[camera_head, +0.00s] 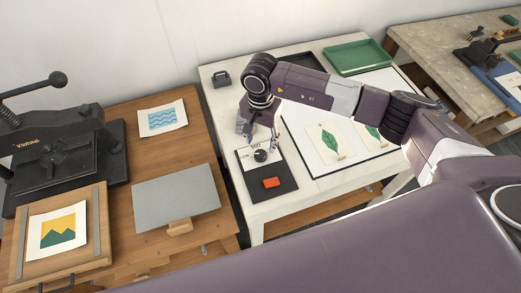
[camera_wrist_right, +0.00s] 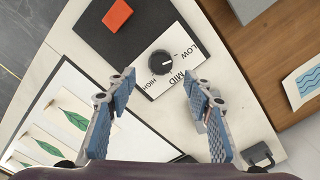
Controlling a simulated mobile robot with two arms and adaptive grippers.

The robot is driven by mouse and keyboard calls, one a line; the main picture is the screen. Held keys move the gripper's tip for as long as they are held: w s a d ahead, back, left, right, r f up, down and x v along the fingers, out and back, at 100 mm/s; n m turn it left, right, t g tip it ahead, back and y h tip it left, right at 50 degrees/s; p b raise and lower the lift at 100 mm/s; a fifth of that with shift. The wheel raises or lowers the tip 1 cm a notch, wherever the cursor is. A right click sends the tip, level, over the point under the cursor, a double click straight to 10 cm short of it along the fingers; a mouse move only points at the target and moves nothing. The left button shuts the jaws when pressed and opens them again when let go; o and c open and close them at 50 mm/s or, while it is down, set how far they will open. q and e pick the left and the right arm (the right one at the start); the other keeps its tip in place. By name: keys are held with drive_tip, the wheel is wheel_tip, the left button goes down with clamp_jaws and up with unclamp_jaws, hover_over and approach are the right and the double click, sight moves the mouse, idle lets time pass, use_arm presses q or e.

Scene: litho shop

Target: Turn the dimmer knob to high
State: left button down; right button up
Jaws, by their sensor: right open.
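The dimmer knob (camera_head: 261,155) is a round black dial on a white label plate (camera_head: 247,160), set on a dark panel (camera_head: 282,185). In the right wrist view the knob (camera_wrist_right: 161,63) has a white mark that appears to point towards MID. The plate reads LOW, MID and HIGH around it. My right gripper (camera_head: 262,138) is just above the panel, pointing down. In its wrist view the two fingers (camera_wrist_right: 158,82) are wide apart, with the knob lying ahead between their lines; I see no contact. My left gripper is not in view.
An orange-red block (camera_head: 271,183) sits on the panel near the knob. Leaf prints (camera_head: 325,142) lie to the right and a green tray (camera_head: 357,57) behind. A wooden table with a grey plate (camera_head: 176,200) and a press (camera_head: 55,150) stands left.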

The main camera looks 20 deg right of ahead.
sight(260, 154)
wheel_tip(260, 154, down, 5)
drive_tip(key=shift+f+p, duration=0.1)
drive_tip(key=shift+p, duration=0.75)
drive_tip(key=shift+a+f, duration=0.1)
drive_tip(key=shift+f, duration=0.5)
drive_tip(key=c, duration=1.2)
